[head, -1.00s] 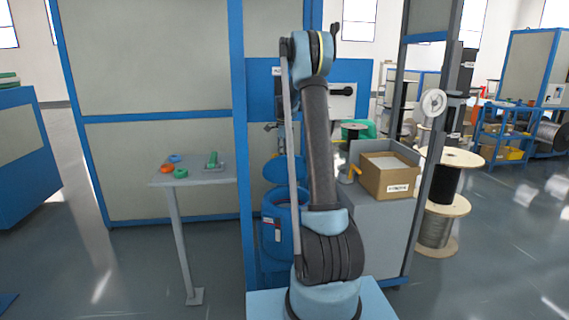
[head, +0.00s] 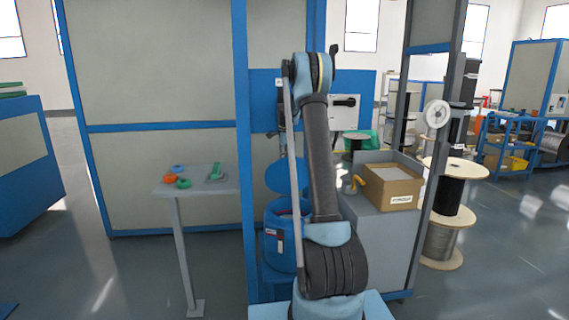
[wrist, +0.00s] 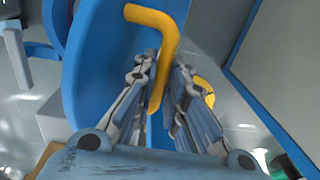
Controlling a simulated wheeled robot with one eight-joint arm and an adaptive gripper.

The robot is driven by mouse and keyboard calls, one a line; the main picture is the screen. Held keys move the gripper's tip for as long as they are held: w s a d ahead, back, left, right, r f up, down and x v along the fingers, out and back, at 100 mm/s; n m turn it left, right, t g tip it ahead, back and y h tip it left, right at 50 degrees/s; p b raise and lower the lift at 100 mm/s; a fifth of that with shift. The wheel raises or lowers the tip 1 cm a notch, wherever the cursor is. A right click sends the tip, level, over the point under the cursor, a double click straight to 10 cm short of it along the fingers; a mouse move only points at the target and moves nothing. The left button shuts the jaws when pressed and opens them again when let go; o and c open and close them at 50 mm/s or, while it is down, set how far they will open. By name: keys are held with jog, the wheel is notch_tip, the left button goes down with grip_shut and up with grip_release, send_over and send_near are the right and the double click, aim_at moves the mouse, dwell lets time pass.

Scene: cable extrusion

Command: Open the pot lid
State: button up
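The blue pot (head: 283,245) stands behind my arm in the head view, with its mouth partly uncovered. Its round blue lid (head: 287,176) is raised and tilted above the mouth; my arm hides part of both. In the wrist view the lid (wrist: 95,75) fills the left and middle as a steeply tilted disc. A bent yellow handle (wrist: 160,22) stands out from it. My gripper (wrist: 163,78) has its two fingers close on either side of the handle and appears shut on it. The fingertips are partly hidden by the handle.
A blue frame post (head: 243,150) stands just left of the pot. A grey cabinet (head: 375,255) with a cardboard box (head: 393,190) is to the right. A small grey table (head: 205,190) with orange, blue and green parts stands to the left.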

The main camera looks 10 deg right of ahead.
jog(key=o, duration=0.4)
jog(key=shift+r, duration=0.1)
jog(key=r, duration=1.2)
jog(key=shift+s, duration=0.35)
